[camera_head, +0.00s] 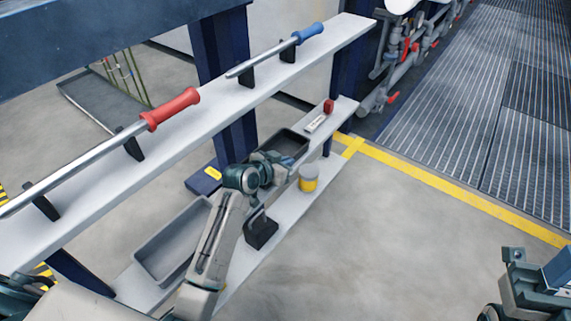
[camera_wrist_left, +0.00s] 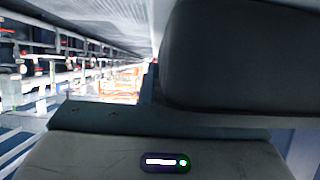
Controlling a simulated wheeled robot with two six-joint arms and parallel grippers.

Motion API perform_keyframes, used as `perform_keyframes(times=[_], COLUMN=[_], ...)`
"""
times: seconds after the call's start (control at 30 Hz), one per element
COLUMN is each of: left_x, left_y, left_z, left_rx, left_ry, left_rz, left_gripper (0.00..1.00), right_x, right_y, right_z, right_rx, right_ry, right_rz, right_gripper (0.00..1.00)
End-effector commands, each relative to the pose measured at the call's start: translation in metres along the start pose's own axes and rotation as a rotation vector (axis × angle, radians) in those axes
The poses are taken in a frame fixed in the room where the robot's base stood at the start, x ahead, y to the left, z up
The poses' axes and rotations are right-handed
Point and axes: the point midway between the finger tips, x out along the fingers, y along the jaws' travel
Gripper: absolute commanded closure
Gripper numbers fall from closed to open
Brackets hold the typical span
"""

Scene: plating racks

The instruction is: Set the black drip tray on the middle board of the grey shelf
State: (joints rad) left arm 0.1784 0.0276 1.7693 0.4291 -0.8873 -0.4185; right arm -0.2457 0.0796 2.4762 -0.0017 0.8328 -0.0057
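A dark, open-topped tray (camera_head: 300,153), the black drip tray by its look, is at the far part of the lower visible board (camera_head: 289,212) of the grey shelf. My left arm reaches in over that board, and its gripper (camera_head: 272,168) is at the tray's near edge. The fingers are small and partly hidden, so I cannot tell whether they grip the rim, nor whether the tray rests on the board. The left wrist view shows mostly a dark, rounded shape filling the upper right and fingers do not show clearly. Only part of my right arm shows at the bottom right.
A grey tray (camera_head: 140,258), a black block (camera_head: 262,233), a yellow-and-white jar (camera_head: 308,180) and a red item (camera_head: 328,106) are along the lower board. The upper board (camera_head: 210,105) carries red- and blue-handled rods on black holders. Open floor lies to the right.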

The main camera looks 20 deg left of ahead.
Motion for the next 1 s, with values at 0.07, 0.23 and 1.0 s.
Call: perform_keyframes(times=[0.07,0.23,1.0], left_x=[-0.001,0.000,-0.052], left_y=[0.000,0.000,-0.001], left_z=[-0.002,0.000,-0.003], left_rx=[0.000,0.000,0.004], left_ry=[0.001,0.000,-0.002], left_rz=[0.000,0.000,-0.002], left_gripper=[1.00,1.00,0.75], right_x=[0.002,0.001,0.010], right_y=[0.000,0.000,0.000], right_z=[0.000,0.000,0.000], right_rx=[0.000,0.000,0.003], right_ry=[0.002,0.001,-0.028], right_rz=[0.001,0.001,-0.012], right_gripper=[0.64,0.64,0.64])
